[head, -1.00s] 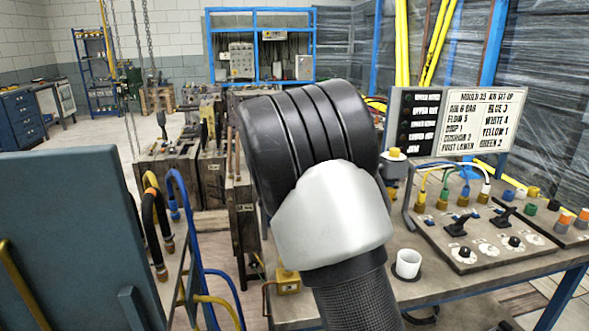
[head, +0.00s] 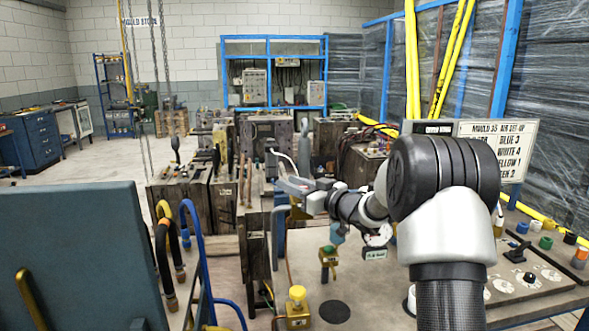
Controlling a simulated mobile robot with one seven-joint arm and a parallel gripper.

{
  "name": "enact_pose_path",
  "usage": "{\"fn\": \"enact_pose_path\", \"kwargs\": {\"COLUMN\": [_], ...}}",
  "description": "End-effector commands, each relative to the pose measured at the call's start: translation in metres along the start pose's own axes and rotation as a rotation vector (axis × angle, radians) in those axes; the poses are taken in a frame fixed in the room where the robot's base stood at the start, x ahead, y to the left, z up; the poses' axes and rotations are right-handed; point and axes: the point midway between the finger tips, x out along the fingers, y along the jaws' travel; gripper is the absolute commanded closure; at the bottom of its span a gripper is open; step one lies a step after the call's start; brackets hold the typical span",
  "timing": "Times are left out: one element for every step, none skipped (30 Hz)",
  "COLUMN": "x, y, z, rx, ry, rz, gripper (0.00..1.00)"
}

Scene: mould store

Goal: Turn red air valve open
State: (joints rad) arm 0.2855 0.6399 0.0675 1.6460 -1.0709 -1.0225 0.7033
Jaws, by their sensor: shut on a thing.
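My gripper (head: 297,187) is at the left end of my outstretched arm, in the middle of the head view, in front of the metal mould block. It is small here and its fingers are hard to tell apart. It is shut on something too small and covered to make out. A white hose (head: 288,158) curves down from the mould block to just above it; I cannot tell if they touch. I cannot pick out a red air valve; my arm covers part of the control panel (head: 545,285).
A yellow-capped brass fitting (head: 297,308) and a green-and-brass fitting (head: 328,257) stand on the bench (head: 375,285). A blue-grey panel (head: 75,260) with hoses beside it fills the lower left. The set-up sign (head: 508,140) stands behind my arm.

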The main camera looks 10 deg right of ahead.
Motion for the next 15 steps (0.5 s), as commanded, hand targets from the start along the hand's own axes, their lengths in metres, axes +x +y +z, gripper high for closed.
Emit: {"fn": "enact_pose_path", "kwargs": {"x": [-0.0006,-0.0005,-0.0003,-0.0003,-0.0004,-0.0004,-0.0004,-0.0003,-0.0003,-0.0001,0.0000,0.0000,0.0000,0.0000,0.0001], "y": [0.0016,0.0007,-0.0006,-0.0011,-0.0017,-0.0025,-0.0029,-0.0035,-0.0044,-0.0048,-0.0051,-0.0056,-0.0060,-0.0064,-0.0066], "z": [-0.0054,-0.0049,-0.0048,-0.0042,-0.0040,-0.0038,-0.0032,-0.0032,-0.0030,-0.0028,-0.0024,-0.0020,-0.0018,-0.0018,-0.0018], "rx": [-0.001,-0.001,-0.001,-0.001,-0.002,-0.003,-0.003,-0.003,-0.003,-0.003,-0.003,-0.004,-0.004,-0.005,-0.005], "ry": [0.000,-0.001,0.000,0.000,0.000,0.001,0.001,0.001,0.002,0.002,0.002,0.002,0.002,0.002,0.003], "rz": [-0.027,-0.044,-0.066,-0.081,-0.094,-0.111,-0.122,-0.132,-0.145,-0.152,-0.158,-0.166,-0.171,-0.175,-0.179], "gripper": [0.96,0.96,0.96,0.96,0.96,0.96,0.96,0.96,0.96,0.96,0.96,0.96,0.96,0.96,0.96]}}
